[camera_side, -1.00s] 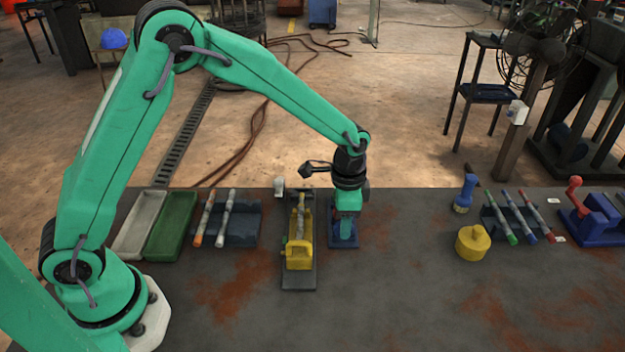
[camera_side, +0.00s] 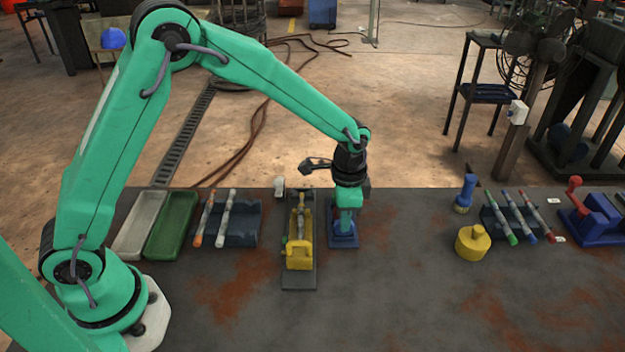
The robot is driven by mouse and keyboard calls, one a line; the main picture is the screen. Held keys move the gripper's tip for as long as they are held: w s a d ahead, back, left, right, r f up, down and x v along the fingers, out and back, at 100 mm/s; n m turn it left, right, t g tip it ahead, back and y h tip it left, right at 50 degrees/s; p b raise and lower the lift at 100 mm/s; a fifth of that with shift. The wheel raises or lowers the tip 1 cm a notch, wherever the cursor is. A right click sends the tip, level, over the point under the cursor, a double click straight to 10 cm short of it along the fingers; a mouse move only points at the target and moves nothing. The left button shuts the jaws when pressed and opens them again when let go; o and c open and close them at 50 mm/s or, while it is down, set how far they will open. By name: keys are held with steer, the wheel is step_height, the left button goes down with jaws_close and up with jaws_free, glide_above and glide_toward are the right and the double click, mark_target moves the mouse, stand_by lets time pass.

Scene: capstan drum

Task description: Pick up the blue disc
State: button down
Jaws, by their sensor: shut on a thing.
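The blue disc (camera_side: 344,229) is small in the side view, low under my gripper (camera_side: 346,222), at a blue-grey base plate (camera_side: 343,243) on the table. My gripper points straight down and is shut on the disc. The fingertips are small here, and my wrist hides part of the disc. I cannot tell whether the disc is clear of the plate.
A yellow clamp fixture (camera_side: 299,255) on a dark plate stands close to the left of my gripper. A yellow weight (camera_side: 473,243), a blue-handled piece (camera_side: 466,192) and a marker rack (camera_side: 510,222) are to the right. Trays (camera_side: 170,226) lie left. The table centre-right is clear.

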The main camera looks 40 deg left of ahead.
steer(key=shift+r, duration=0.5)
step_height(320, 180, up, 2)
steer(key=shift+r, duration=0.2)
steer(key=s+d+r, duration=0.7)
steer(key=s, duration=0.1)
steer(key=shift+s+d, duration=0.35)
steer(key=shift+d, duration=0.05)
steer(key=shift+w+a, duration=0.1)
